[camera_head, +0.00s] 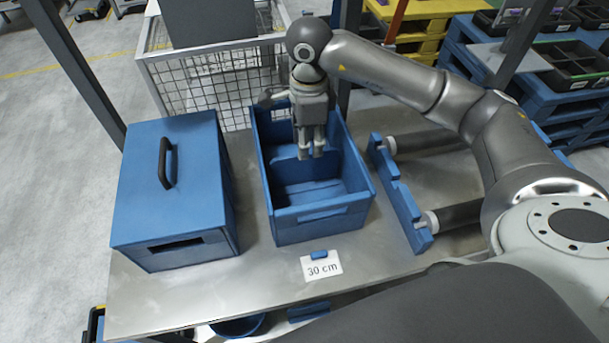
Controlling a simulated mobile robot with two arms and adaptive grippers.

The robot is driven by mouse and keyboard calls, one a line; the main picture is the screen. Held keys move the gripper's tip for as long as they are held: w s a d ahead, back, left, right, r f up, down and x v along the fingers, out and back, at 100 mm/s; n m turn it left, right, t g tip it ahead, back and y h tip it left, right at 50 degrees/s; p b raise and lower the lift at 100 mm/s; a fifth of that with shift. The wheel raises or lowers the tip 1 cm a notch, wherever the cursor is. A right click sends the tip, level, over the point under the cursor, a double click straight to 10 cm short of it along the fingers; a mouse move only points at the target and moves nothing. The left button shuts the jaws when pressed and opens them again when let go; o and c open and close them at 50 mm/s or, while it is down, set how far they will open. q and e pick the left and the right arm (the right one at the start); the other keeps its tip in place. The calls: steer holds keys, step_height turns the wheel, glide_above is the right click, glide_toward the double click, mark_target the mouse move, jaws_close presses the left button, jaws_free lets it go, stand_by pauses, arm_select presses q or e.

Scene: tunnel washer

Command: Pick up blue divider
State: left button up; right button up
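My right gripper (311,155) points down into the open blue crate (320,219) in the middle of the table. Its two fingers are apart, with a gap between the tips. A blue crosswise panel inside the crate (283,158), which may be the divider, is just behind and below the fingertips. The fingers hide part of it, and I cannot tell whether they touch it. Another upright blue notched panel (400,200) stands on the table to the right of the crate. My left gripper is not in view.
A closed blue box (205,205) with a black handle stands left of the crate. A "30 cm" label (322,266) lies on the metal table (150,300). Dark rollers (455,215) extend right from the notched panel. A wire mesh cage (205,85) is behind the table.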

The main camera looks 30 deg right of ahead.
glide_above(305, 181)
steer(key=f, duration=0.5)
steer(key=shift+w+d+f+p, duration=0.2)
steer(key=shift+d+p, duration=0.2)
steer(key=f, duration=0.1)
steer(key=f+p, duration=0.1)
steer(key=f, duration=0.2)
steer(key=shift+a+f, duration=0.1)
steer(key=shift+a, duration=0.25)
steer(key=shift+f, duration=0.6)
jaws_close()
